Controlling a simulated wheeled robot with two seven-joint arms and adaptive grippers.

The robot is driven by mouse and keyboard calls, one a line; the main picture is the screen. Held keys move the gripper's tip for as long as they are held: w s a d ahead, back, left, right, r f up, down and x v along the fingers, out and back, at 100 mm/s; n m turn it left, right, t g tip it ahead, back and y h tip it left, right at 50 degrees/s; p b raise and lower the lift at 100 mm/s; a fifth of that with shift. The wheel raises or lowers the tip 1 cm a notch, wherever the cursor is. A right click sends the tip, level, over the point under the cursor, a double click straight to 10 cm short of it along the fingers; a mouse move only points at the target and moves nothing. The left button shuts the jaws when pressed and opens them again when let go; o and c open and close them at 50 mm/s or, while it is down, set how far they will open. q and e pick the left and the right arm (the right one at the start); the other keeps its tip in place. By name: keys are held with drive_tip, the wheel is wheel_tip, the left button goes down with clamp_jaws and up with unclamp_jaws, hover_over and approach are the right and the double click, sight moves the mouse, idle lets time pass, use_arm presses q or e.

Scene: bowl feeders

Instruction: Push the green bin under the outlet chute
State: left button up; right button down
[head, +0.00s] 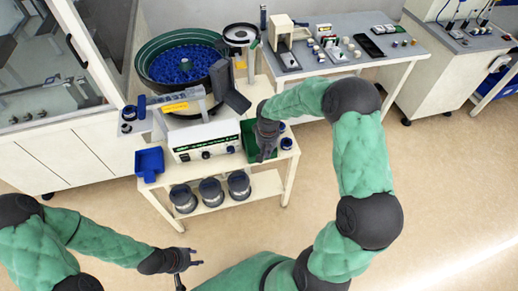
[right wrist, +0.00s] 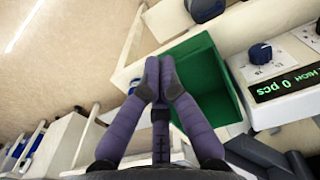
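The green bin (head: 248,150) sits on the right part of the feeder stand's top, beside the white control box. It also shows in the right wrist view (right wrist: 213,88), empty inside where visible. My right gripper (head: 263,157) reaches down at the bin's right side in the head view and hides part of it. In the right wrist view the fingers (right wrist: 158,78) are together with nothing between them, at the bin's near edge; contact is unclear. A dark grey chute (head: 230,90) slopes from the bowl's right side, above and behind the bin. My left gripper (head: 190,272) is open and empty, low in front.
The bowl feeder (head: 180,38) holds blue parts. The control box (head: 208,140) borders the bin; its knob (right wrist: 261,53) is close in the wrist view. A blue bin (head: 149,161) is at the stand's left. Dark round items (head: 286,143) stand right of my right gripper.

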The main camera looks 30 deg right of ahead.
use_arm(q)
drive_tip(key=shift+f+b, duration=2.05)
drive_tip(key=shift+f, duration=0.1)
use_arm(e)
drive_tip(key=w+f, duration=0.3)
drive_tip(key=f, duration=0.6)
drive_tip(key=shift+w+d+f, duration=0.25)
drive_tip(key=shift+w+d, duration=0.1)
drive_tip(key=shift+d, duration=0.05)
hover_over(258, 149)
drive_tip(key=shift+s+f, duration=0.1)
drive_tip(key=shift+f, duration=0.15)
drive_tip(key=shift+r, duration=0.35)
drive_tip(key=shift+d+f, duration=0.1)
drive_tip(key=shift+f, duration=0.05)
use_arm(q)
drive_tip(key=shift+w+d+f, duration=0.15)
drive_tip(key=shift+w+f, duration=0.1)
drive_tip(key=shift+w, duration=0.4)
